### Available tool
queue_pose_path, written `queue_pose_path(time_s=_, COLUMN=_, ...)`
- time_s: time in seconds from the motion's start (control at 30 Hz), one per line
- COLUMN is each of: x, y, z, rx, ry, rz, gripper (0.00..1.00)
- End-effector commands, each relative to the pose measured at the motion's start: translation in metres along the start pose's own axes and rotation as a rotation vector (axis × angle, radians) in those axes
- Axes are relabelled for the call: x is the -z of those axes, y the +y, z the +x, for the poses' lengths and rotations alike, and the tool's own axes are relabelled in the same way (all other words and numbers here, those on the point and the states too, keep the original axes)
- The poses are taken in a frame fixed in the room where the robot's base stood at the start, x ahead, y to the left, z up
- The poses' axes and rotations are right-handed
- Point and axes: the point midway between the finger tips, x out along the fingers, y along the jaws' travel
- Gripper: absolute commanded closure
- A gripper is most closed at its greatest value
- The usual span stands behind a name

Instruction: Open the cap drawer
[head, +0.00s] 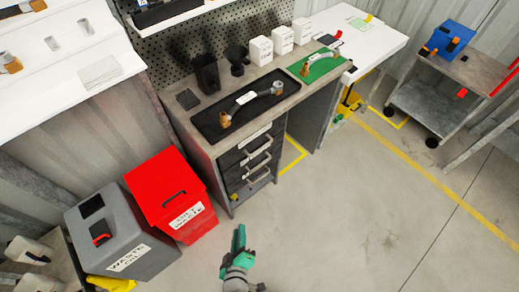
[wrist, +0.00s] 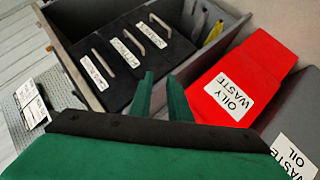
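A workbench holds a stack of black drawers (head: 250,160) with silver bar handles and white labels, all looking shut. They also show in the wrist view (wrist: 120,85), turned sideways. I cannot read the labels well enough to tell which is the cap drawer. The handles (wrist: 151,34) stand out from the fronts. My gripper (head: 239,238), green, is over the floor in front of the bench, apart from the drawers. In the wrist view its fingers (wrist: 160,88) are a little apart with nothing between them, pointing toward the drawers without touching.
A red oily waste bin (head: 170,196) and a grey waste oil bin (head: 118,238) stand left of the drawers. On the bench are a black tray (head: 208,124) with a hose and a green mat (head: 308,70). The floor (head: 340,215) to the right is clear.

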Motion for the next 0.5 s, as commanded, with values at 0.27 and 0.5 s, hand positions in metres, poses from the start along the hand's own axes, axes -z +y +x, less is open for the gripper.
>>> queue_pose_path(time_s=0.27, x=0.018, y=0.021, z=0.091, rx=-0.071, ry=-0.149, rz=-0.412, gripper=0.83)
queue_pose_path(time_s=0.5, x=0.048, y=0.076, z=0.149, rx=-0.184, ry=-0.325, rz=-0.742, gripper=0.83)
